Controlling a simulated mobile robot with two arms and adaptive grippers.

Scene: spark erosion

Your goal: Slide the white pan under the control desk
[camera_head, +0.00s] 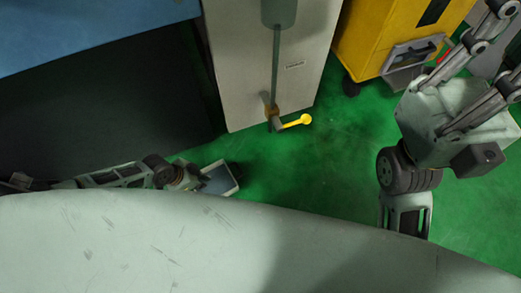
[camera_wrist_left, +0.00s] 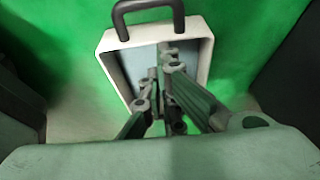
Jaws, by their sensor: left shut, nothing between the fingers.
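The white pan (camera_head: 236,180) lies on the green floor, low and left of centre in the head view, partly hidden by my left gripper (camera_head: 203,181). In the left wrist view the pan (camera_wrist_left: 198,32) is a shallow open tray with a dark handle (camera_wrist_left: 148,8) at the top. My left gripper (camera_wrist_left: 162,75) is shut and empty, its fingers over or inside the pan; contact is unclear. A dark, blue-topped body (camera_head: 95,95) at the left may be the control desk. My right gripper (camera_head: 497,48) is at the upper right, fingers apart.
A pale grey cabinet (camera_head: 240,85) with a yellow-ended lever (camera_head: 303,120) stands at the top middle. A yellow wheeled cart (camera_head: 375,40) stands right of it. Green floor (camera_head: 320,175) is clear right of the pan.

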